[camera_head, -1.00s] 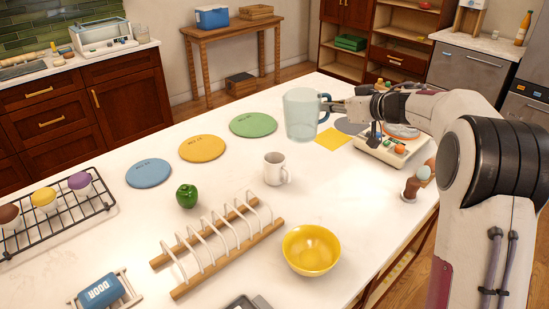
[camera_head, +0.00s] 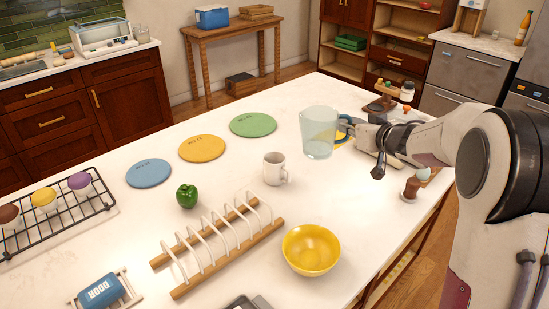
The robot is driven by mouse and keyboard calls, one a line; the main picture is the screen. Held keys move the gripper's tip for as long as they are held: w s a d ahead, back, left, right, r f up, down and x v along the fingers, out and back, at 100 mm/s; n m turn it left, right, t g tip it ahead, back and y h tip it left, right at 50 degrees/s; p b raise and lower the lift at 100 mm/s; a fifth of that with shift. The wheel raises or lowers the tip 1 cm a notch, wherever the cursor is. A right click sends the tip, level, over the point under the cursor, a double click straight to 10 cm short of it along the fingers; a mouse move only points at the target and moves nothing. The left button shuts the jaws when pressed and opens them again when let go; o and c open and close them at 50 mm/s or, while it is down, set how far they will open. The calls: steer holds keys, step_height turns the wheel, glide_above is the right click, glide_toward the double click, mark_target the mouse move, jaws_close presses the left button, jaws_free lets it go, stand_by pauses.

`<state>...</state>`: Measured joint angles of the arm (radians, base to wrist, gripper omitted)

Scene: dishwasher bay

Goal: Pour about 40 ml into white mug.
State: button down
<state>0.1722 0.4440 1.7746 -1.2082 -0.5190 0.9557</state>
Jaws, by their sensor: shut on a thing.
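The white mug (camera_head: 274,169) stands upright on the white counter, with its handle to the right. A clear bluish pitcher (camera_head: 318,134) with a dark teal handle is behind and to the right of the mug, apart from it. My gripper (camera_head: 352,128) is shut on the pitcher's handle from the right. The pitcher is tilted slightly and appears held above the counter. I cannot make out the liquid level in it. The fingertips are small and partly hidden at the handle.
A yellow bowl (camera_head: 311,250) and a wooden rack (camera_head: 220,245) stand in front of the mug. A green pepper (camera_head: 187,196) is to its left. Blue (camera_head: 149,173), yellow (camera_head: 202,148) and green (camera_head: 253,125) discs lie behind. The counter around the mug is clear.

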steer(key=shift+w+a+f+n+g+y, duration=0.65)
steer(key=shift+w+a+n+y, duration=0.8)
steer(key=shift+w, duration=3.95)
steer(key=shift+w+a+f+n+g+y, duration=0.3)
steer(key=shift+w+f+n+g+y, duration=0.3)
steer(key=shift+f, duration=1.1)
steer(key=shift+w+a+f+n+g+y, duration=0.35)
steer(key=shift+w+f+n+g+y, duration=0.25)
steer(key=shift+f, duration=1.15)
steer(key=shift+w+a+f+n+g+y, duration=0.35)
steer(key=shift+w+f+n, duration=0.3)
steer(key=shift+f, duration=1.05)
steer(key=shift+w+r, duration=0.1)
